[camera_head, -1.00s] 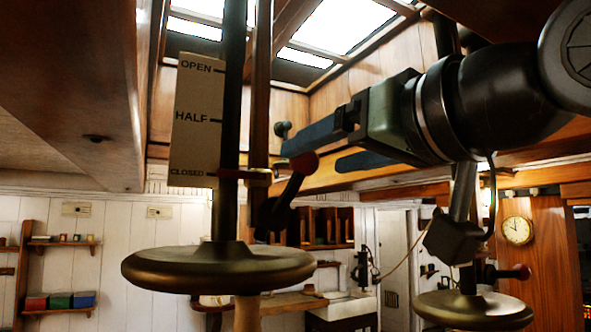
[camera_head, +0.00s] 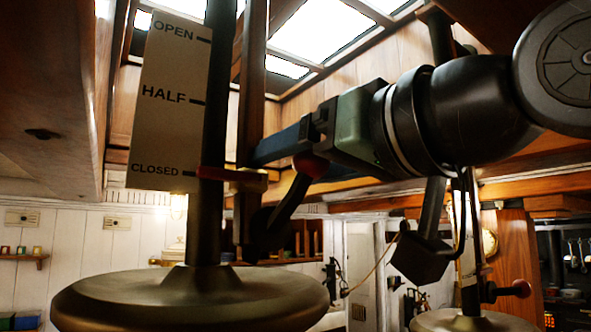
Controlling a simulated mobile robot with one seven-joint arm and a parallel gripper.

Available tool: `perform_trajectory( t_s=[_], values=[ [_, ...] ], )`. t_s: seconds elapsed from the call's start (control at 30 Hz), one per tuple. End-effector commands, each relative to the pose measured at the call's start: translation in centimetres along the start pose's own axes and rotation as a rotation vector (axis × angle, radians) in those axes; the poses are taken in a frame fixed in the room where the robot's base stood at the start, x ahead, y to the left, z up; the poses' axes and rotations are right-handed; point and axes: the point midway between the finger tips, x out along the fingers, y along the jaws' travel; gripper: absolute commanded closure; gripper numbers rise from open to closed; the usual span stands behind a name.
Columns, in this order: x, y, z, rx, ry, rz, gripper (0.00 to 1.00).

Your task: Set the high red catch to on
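A black lever with a red knob, the high red catch (camera_head: 310,165), slants up and right from a dark pivot beside the brown post. My gripper (camera_head: 289,164) comes in from the right at the knob's height. Its blue fingers look spread, one above the knob and one partly hidden behind it. The knob overlaps the fingers in this view, and I cannot tell whether they touch it. A second, lower lever with a red knob (camera_head: 520,288) stands at the right, away from my gripper.
A white plate (camera_head: 170,100) reads OPEN, HALF and CLOSED, with a red pointer (camera_head: 228,174) at CLOSED. A large bronze handwheel (camera_head: 190,300) fills the lower left, another handwheel (camera_head: 462,321) is lower right. Wooden beams and a skylight are overhead.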

Motion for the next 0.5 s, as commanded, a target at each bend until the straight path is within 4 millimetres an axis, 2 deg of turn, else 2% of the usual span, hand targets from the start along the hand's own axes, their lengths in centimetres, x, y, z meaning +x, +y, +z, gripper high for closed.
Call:
perform_trajectory(
  t_s=[0.03,0.07,0.4,0.5],
  values=[
    [0.01,-0.01,0.0,0.0,0.0,0.0,0.31],
    [0.01,0.0,0.0,0.0,0.0,0.0,0.37],
    [0.03,0.0,0.01,0.0,0.0,0.0,0.98],
    [0.03,-0.01,0.01,0.0,0.0,0.0,1.0]
  ],
)
